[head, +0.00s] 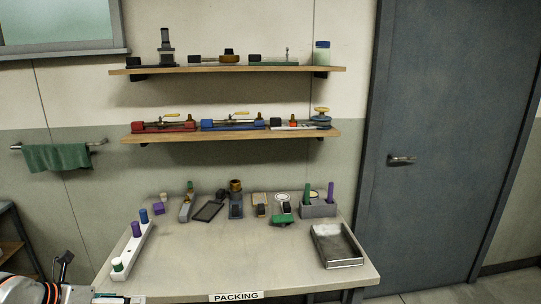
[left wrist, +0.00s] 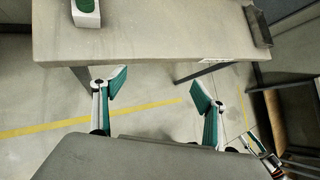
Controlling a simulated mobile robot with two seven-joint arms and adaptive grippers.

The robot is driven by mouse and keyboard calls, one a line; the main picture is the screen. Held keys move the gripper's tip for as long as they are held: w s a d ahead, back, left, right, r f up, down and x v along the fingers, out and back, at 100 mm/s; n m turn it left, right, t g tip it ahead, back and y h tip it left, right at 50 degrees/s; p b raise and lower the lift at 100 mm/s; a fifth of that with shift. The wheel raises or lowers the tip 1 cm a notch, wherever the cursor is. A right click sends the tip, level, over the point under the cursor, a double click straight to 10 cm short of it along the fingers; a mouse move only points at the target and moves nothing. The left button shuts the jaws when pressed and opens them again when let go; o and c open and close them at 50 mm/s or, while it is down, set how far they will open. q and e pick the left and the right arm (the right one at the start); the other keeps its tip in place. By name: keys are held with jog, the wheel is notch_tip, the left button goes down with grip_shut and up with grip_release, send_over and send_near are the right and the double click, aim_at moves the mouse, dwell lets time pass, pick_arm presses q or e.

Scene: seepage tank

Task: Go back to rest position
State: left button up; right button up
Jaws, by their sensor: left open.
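In the head view a part of my left arm with the left gripper (head: 64,262) shows at the lower left corner, beside the table's front left edge. In the left wrist view my left gripper (left wrist: 158,92) is open, with its two green-padded fingers wide apart and nothing between them. It points at the front edge of the packing table (left wrist: 150,35), apart from it, with floor showing between the fingers.
The table (head: 225,255) bears a white rack (head: 133,250) with several coloured pegs at left, a grey tray (head: 338,246) at right and small tools at the back. Two loaded shelves (head: 230,70) hang above. A closed door (head: 420,130) stands right. The table's front middle is clear.

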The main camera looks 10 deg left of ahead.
pick_arm(q)
jog(key=s+d+f+n, duration=0.3)
jog(key=d+f+n, duration=0.4)
jog(key=d+n, duration=0.2)
jog(key=s+d+f+n+t, duration=0.1)
jog(key=s+d+f+n, duration=0.3)
jog(key=d+f+n, duration=0.4)
jog(key=s+d+f+n+t, duration=0.1)
jog(key=s+d+f+n, duration=0.3)
jog(key=d+f+n, duration=0.4)
jog(key=d+n, duration=0.1)
jog(key=n, duration=0.5)
jog(key=shift+s+d+y, duration=0.25)
jog(key=shift+d+y, duration=0.05)
jog(key=shift+d, duration=0.05)
